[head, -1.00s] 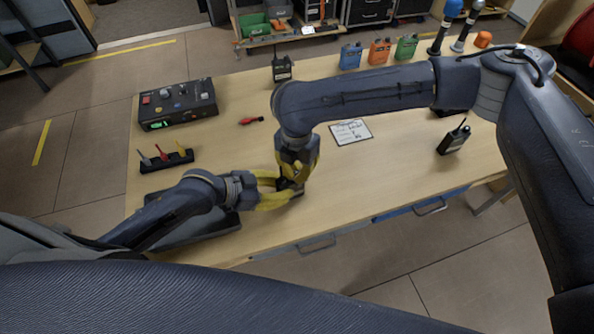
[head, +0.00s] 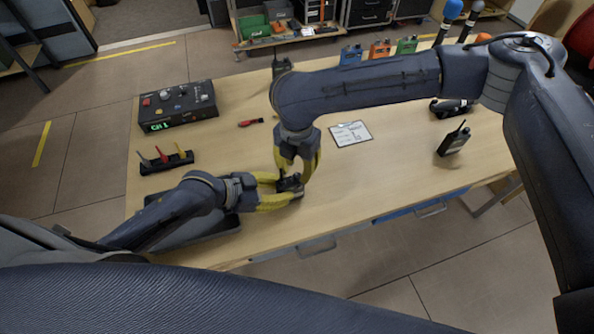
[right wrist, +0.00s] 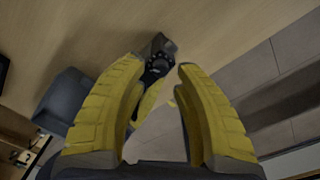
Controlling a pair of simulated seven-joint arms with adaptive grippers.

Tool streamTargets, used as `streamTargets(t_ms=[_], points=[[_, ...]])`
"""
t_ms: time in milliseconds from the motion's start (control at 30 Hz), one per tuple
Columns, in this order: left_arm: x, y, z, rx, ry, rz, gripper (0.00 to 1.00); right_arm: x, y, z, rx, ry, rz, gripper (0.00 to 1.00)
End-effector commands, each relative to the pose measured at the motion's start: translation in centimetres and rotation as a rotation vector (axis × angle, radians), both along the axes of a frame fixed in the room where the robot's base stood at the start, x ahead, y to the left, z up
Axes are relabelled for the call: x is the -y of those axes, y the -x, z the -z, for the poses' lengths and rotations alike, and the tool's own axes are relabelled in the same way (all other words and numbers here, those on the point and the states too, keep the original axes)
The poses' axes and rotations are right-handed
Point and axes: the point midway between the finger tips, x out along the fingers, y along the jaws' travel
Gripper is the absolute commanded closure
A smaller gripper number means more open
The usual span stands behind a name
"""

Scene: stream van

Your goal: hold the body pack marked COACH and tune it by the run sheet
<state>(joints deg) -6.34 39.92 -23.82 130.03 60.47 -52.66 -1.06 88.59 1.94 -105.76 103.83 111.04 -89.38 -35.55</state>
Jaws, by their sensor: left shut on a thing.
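My left gripper (head: 281,191) is shut on a small dark body pack (head: 289,183) above the front part of the table. The pack also shows in the right wrist view (right wrist: 157,60), partly hidden by yellow fingers; I cannot read any marking on it. My right gripper (head: 298,172) is over the pack, its fingers apart on either side; its yellow fingers also show spread in the right wrist view (right wrist: 158,85). The run sheet (head: 351,133) lies flat on the table to the right, too small to read.
Dark packs with antennas stand at the right (head: 454,139) and back (head: 282,66); another dark pack (head: 455,107) lies farther right. A control box (head: 178,105), tool holder (head: 166,162) and red-handled tool (head: 250,122) are left. Blue, orange and green packs (head: 379,50) line the back.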

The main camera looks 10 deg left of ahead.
Motion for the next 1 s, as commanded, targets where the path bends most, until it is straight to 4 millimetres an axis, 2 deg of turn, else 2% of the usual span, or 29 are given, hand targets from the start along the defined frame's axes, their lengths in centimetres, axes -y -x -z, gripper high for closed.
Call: streamTargets(t_ms=[500,933,1000], points=[[-0.1,0.0,0.0,0.000,-0.002,0.000,1.00,0.0,0.0,-3.3,0.001,-0.001,0.000,0.70],[-0.1,0.0,0.0,0.000,-0.002,0.000,1.00,0.0,0.0,-3.7,0.000,0.000,0.001,0.68],[-0.1,0.0,0.0,0.000,-0.002,0.000,1.00,0.0,0.0,-3.6,-0.001,-0.001,0.007,0.70]])
